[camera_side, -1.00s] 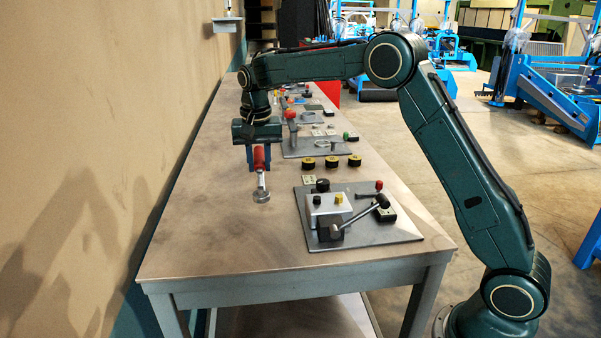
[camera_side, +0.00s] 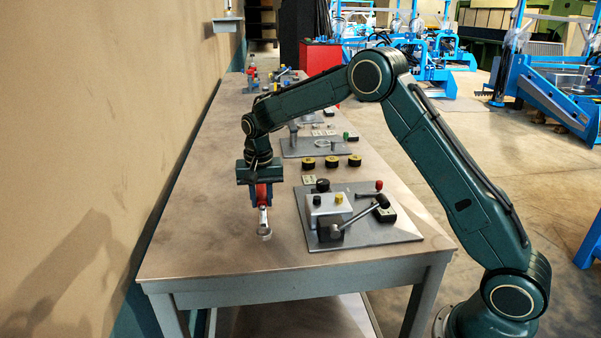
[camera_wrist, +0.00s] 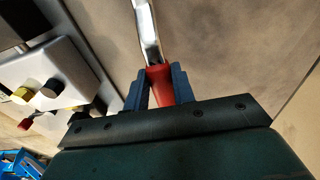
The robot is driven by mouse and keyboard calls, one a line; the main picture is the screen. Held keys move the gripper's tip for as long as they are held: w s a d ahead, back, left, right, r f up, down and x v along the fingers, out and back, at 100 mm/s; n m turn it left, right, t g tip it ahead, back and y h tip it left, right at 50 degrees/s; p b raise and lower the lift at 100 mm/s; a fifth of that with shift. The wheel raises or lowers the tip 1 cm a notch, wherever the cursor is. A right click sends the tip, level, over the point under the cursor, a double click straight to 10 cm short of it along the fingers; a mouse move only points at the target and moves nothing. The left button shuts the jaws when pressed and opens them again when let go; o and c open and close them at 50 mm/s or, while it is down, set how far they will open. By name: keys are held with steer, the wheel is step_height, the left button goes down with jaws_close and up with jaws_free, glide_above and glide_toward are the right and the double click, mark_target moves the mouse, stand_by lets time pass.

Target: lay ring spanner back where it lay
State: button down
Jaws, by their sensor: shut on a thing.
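The ring spanner (camera_side: 264,224) has a red grip and a bright metal shank and ring end. My gripper (camera_side: 261,200) is shut on its red grip, left of the grey plate. In the side view the spanner hangs with its ring end down, close over the bench top; I cannot tell whether it touches. In the wrist view the red grip (camera_wrist: 160,84) sits between the blue fingers of my gripper (camera_wrist: 157,82). The metal shank (camera_wrist: 147,30) runs up out of the picture there, so the ring end is hidden.
The bench top (camera_side: 200,240) is bare at the front left. A wall stands left.

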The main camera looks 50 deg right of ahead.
mark_target(262, 198)
steer(key=shift+f, duration=1.45)
steer(key=shift+f, duration=0.1)
steer(key=c, duration=1.2)
jaws_free()
steer(key=shift+o, duration=0.2)
steer(key=r, duration=1.1)
steer(key=shift+s+a+r, duration=0.25)
steer(key=shift+s+a, duration=0.05)
steer(key=shift+a, duration=0.05)
steer(key=shift+r, duration=0.35)
steer(key=shift+s, duration=0.1)
